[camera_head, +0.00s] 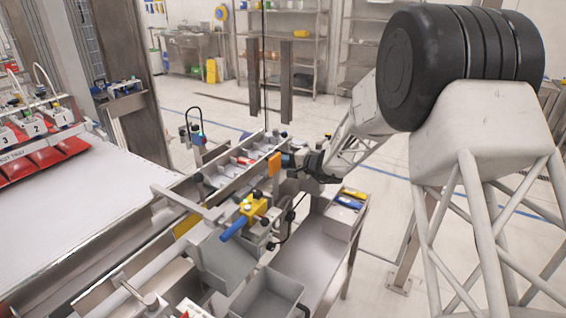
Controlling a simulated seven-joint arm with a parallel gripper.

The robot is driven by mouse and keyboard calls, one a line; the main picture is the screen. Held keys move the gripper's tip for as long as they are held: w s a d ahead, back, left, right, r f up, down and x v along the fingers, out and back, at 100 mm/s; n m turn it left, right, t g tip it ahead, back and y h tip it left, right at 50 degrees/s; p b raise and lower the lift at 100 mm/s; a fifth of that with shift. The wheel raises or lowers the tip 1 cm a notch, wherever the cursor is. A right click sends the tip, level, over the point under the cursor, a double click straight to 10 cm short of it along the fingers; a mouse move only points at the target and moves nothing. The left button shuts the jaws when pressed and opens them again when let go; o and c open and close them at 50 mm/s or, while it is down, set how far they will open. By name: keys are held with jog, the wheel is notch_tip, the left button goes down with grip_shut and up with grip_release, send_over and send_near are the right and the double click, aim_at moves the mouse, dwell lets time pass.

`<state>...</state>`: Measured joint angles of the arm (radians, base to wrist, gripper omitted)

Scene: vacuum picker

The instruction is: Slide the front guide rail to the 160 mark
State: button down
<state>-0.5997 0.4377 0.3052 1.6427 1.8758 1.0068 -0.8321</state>
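My gripper (292,160) is dark and small in the picture, at the far part of the line, close to an orange block (275,163). I cannot tell whether it touches the block or whether its fingers are open. Long metal rails (150,268) run diagonally along the near side of the white belt; which one is the front guide rail is not clear. A yellow clamp with a blue handle (240,222) sits on the near side of the line. No scale or 160 mark can be read at this size.
Grey trays (232,170) lie along the line. An empty grey bin (267,297) is at the front, and a tool box (342,218) stands on the metal side table (305,262).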

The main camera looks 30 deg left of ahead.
jog(key=shift+s+d+f, duration=0.1)
jog(key=shift+d, duration=1.6)
jog(key=c, duration=1.1)
grip_release()
jog(key=shift+c, duration=0.2)
jog(key=v, duration=0.7)
jog(key=shift+d, duration=0.4)
jog(key=shift+d+r, duration=0.1)
jog(key=shift+r, duration=0.15)
